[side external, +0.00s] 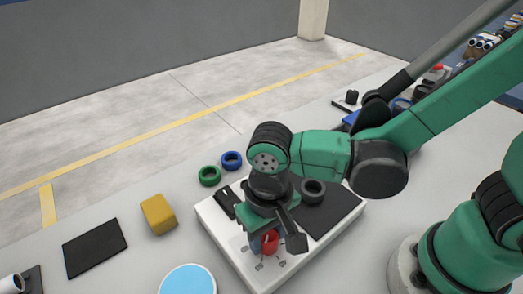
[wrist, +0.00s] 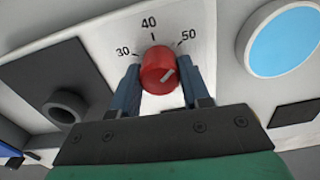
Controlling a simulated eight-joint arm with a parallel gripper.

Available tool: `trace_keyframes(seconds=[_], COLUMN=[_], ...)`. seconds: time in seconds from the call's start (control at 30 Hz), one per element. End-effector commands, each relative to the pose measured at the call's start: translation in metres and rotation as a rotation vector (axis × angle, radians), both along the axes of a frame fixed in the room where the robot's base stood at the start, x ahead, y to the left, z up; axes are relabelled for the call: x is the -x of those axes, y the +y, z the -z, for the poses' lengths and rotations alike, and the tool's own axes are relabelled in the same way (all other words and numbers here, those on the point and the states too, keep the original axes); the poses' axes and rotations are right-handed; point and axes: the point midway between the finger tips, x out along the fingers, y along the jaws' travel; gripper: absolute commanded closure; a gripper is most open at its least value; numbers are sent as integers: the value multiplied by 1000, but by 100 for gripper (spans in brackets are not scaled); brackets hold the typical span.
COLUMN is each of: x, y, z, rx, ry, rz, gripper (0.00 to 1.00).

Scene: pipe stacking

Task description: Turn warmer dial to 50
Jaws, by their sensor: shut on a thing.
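The red warmer dial (wrist: 158,70) shows in the wrist view on the white warmer panel (wrist: 190,22), with the marks 30, 40 and 50 around it. A pale pointer line on the dial's face slants toward the upper right, roughly toward the 50 mark. My gripper (wrist: 160,80) has its two blue fingers on either side of the dial and is shut on it. In the side external view the red dial (side external: 270,242) sits low under my gripper (side external: 264,240), partly hidden by the fingers.
A dark plate (side external: 335,212) with a black ring (side external: 312,190) lies on the white box. Green (side external: 209,176) and blue (side external: 232,160) rings, a yellow block (side external: 158,214), a black mat (side external: 95,248) and a light-blue disc (side external: 187,280) are on the table nearby.

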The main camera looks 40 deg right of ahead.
Motion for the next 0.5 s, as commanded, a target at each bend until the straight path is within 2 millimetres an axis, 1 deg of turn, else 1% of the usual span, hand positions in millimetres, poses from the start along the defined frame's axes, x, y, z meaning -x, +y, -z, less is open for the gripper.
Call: trace_keyframes(seconds=[0.2, 0.5], x=[0, 0], y=[0, 0], z=[0, 0], rx=[2, 2], ry=[1, 2], rz=[88, 128], gripper=[100, 100])
